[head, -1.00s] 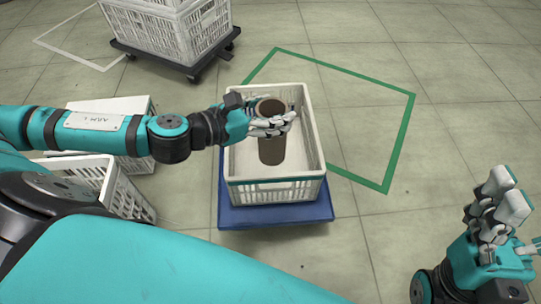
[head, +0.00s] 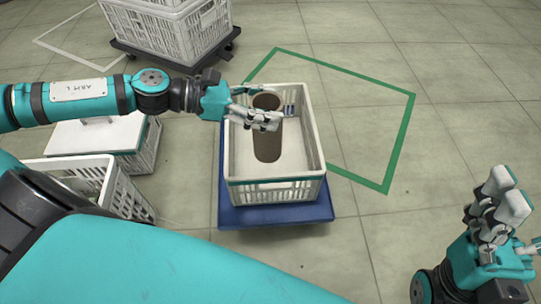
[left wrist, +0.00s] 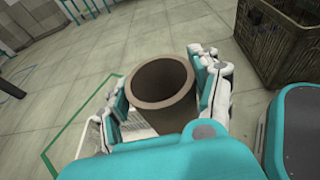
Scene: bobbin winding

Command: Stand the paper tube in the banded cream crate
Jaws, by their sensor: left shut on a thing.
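The brown paper tube (head: 267,140) is upright with its open end up. My left gripper (head: 266,113) is shut around its upper part; the left wrist view also shows the tube (left wrist: 160,85) between the fingers. The cream crate with a teal band (head: 275,186) stands on a blue dolly in the middle of the head view. The tube is over the crate's inside, towards its back. I cannot tell whether its lower end touches the crate floor. My right gripper (head: 490,215) is at the lower right, away from the crate, its fingers apart and empty.
The blue dolly (head: 275,215) carries the crate. A green floor outline (head: 400,135) lies to its right. White crates on a dark dolly (head: 165,35) stand behind. A lidded box (head: 100,135) and an open crate (head: 125,195) stand at left. The floor at right is clear.

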